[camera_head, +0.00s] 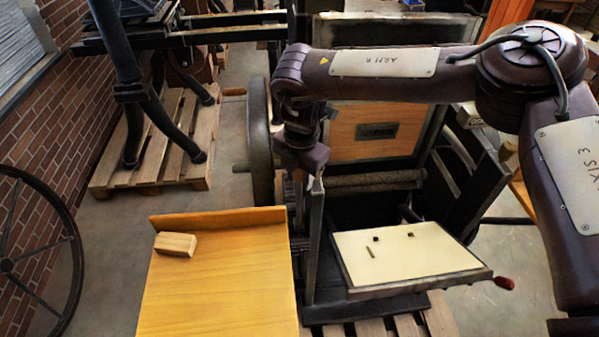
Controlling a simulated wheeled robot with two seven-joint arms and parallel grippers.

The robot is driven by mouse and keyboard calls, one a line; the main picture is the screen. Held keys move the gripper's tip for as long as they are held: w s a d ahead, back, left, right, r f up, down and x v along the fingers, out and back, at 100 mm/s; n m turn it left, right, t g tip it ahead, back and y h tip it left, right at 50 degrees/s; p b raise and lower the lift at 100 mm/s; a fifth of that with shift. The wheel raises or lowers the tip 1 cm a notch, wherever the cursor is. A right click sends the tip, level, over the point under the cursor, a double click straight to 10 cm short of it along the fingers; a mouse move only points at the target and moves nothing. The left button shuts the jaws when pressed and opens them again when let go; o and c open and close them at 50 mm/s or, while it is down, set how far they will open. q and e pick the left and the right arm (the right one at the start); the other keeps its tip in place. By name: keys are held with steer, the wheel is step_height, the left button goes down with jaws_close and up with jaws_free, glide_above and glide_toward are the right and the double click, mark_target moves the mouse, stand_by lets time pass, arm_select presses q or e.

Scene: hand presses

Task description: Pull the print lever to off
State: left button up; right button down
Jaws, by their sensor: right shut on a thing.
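The print lever (315,235) is a narrow, dark, upright metal bar on the left side of the hand press. Its top end is up at my right gripper (312,180). My right arm comes in from the right and reaches across in front of the press. The right gripper points down and is shut on the top of the lever; its fingertips are small and partly hidden. The lever's foot is near the press base. My left gripper is not in view.
A wooden table (220,290) with a small wooden block (176,244) stands left of the lever. A pale press bed (405,255) with small dark pieces and a red-tipped handle (503,283) lies to the right. A large wheel (258,135) stands behind.

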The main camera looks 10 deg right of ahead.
steer(key=s+f+t+b, duration=0.5)
steer(key=s+b, duration=0.5)
steer(key=s, duration=0.3)
steer(key=shift+f+t, duration=0.2)
steer(key=shift+t, duration=0.6)
steer(key=c, duration=1)
jaws_free()
steer(key=shift+w, duration=0.1)
steer(key=shift+r, duration=0.1)
steer(key=v, duration=0.7)
steer(key=shift+s+r, duration=0.2)
steer(key=shift+s, duration=0.2)
